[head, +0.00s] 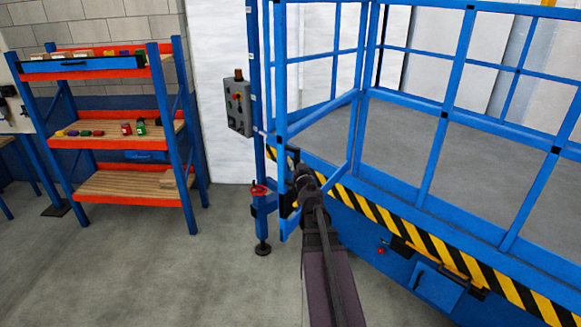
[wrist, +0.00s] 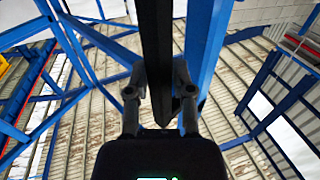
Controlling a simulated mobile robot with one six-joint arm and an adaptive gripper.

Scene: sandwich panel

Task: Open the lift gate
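The lift gate (head: 281,110) is a blue tubular frame at the left end of the lift platform's railing. It stands upright beside a blue post (head: 256,95), and I see no clear gap at that side. My gripper (head: 297,168) is low at the gate's edge, where the arm partly hides the gate's lower part. In the wrist view my gripper (wrist: 159,80) points upward, its two fingers close in on either side of a black handle bar (wrist: 156,35). The fingers look closed on the bar. A blue upright (wrist: 205,40) runs right beside it.
A grey control box (head: 238,105) hangs on the post, with a red handwheel (head: 259,190) lower down. A yellow-black striped platform edge (head: 400,228) runs right of my arm. A blue-orange shelf (head: 110,143) stands left. The floor between is clear.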

